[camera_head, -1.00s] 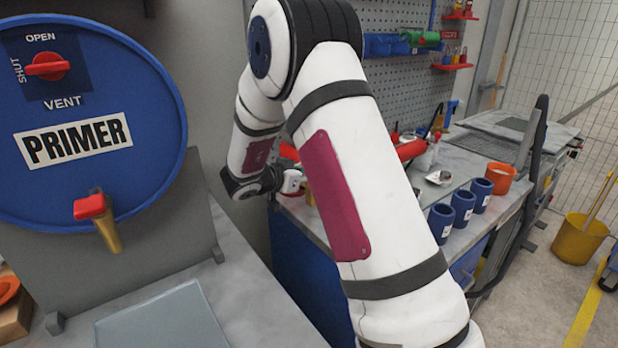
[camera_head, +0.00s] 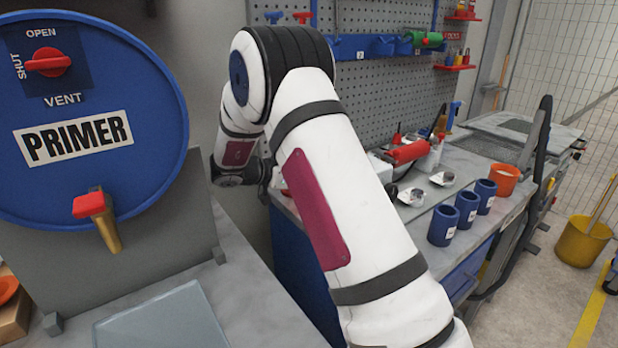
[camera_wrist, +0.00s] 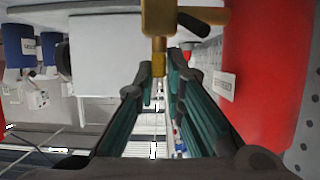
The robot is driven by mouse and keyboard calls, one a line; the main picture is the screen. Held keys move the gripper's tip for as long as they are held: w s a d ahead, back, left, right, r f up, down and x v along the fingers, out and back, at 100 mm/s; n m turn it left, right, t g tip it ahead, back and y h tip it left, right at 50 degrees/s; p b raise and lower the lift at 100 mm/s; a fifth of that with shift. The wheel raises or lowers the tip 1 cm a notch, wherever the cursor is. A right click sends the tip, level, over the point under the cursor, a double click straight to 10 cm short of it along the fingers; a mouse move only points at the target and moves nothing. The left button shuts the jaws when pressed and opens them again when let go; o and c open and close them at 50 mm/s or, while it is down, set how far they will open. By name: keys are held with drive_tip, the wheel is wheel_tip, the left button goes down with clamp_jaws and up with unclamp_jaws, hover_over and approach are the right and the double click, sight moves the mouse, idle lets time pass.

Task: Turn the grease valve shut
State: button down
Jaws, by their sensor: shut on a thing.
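In the wrist view a brass valve (camera_wrist: 159,22) with a dark-ended lever (camera_wrist: 203,17) is at the top centre, beside a large red cylinder (camera_wrist: 265,70). I take it for the grease valve. My gripper (camera_wrist: 162,74) has its fingertips on either side of a narrow brass part that reaches down from the valve body, and is shut on it. The exact contact is small and partly hidden by the fingers. In the head view my gripper and the valve are hidden behind my arm.
A blue PRIMER drum (camera_head: 150,150) with a red vent knob (camera_head: 48,62) and a red-handled tap (camera_head: 97,207) stands at left. Blue cups (camera_head: 443,225), an orange cup (camera_head: 503,179) and a red roller (camera_head: 408,152) are on the bench. A pegboard (camera_head: 375,85) is behind.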

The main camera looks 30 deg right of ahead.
drive_tip(key=c, duration=1.7)
unclamp_jaws()
drive_tip(key=shift+s+t, duration=0.1)
drive_tip(key=shift+t, duration=0.2)
